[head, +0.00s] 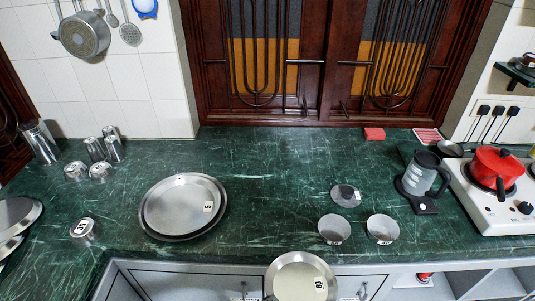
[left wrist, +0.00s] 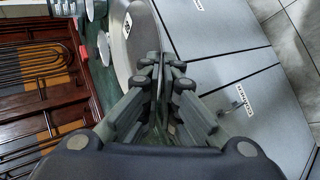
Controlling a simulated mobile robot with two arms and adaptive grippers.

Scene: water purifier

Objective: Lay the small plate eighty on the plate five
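The small plate eighty (head: 296,272), round and metallic with an "80" label, is at the bottom centre of the head view, overlapping the counter's front edge. It also shows in the left wrist view (left wrist: 137,38), its label towards the top. My left gripper (left wrist: 163,72) looks closed on its rim, though the fingers hide the contact; in the head view it is hidden or out of frame. The plate five (head: 177,204), a larger round metal plate labelled "5", lies flat on the green counter, left of centre. Its rim looks doubled. My right gripper is out of view.
Two grey bowls (head: 334,229) and (head: 383,229) stand at the right, with a small disc-like item (head: 346,194) behind. A glass (head: 84,230) and several cups (head: 101,171) are left of plate five. A grinder-like jug (head: 423,175) and a red pot (head: 497,169) are far right.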

